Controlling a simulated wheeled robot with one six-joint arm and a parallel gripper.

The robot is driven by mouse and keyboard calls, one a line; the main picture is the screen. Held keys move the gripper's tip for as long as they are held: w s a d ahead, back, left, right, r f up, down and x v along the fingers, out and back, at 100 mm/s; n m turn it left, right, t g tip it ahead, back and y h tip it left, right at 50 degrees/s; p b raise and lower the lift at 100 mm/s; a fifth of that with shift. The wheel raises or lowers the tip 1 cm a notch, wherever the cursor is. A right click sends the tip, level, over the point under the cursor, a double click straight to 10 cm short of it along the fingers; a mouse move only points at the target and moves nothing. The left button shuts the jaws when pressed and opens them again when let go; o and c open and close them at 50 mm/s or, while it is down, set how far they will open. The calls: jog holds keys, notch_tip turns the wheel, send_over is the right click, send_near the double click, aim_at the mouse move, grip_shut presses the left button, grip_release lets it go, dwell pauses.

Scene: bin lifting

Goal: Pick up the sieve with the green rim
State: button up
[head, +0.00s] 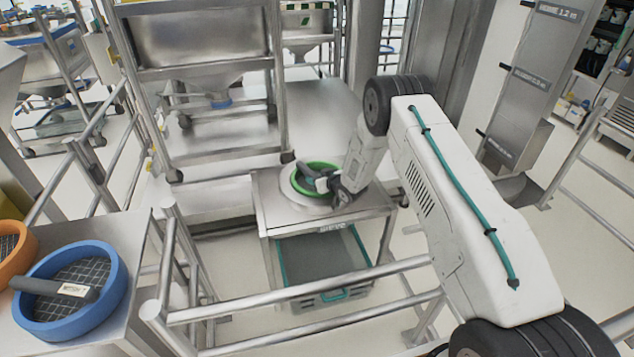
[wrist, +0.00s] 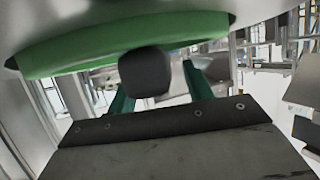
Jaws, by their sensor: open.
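The sieve with the green rim (head: 302,188) sits on a round metal seat on top of the steel cart (head: 268,206) in the middle of the head view. Its dark handle (head: 316,180) points toward my gripper (head: 338,192), which is at the right side of the sieve. In the wrist view the green rim (wrist: 90,52) crosses the top. The dark handle end (wrist: 143,76) appears between the two green fingers of my gripper (wrist: 160,82). The fingers are apart, and I see no firm contact with the handle. My arm hides part of the sieve's right side.
A blue-rimmed sieve (head: 112,291) with a dark handle and an orange-rimmed sieve (head: 22,263) lie on a steel table at the left. Metal railings (head: 300,297) run in front of the cart. A grey bin (head: 322,262) sits below the cart top. A steel rack stands behind.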

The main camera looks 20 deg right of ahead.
jog(key=shift+w+a+f, duration=0.1)
jog(key=shift+w, duration=0.15)
grip_shut()
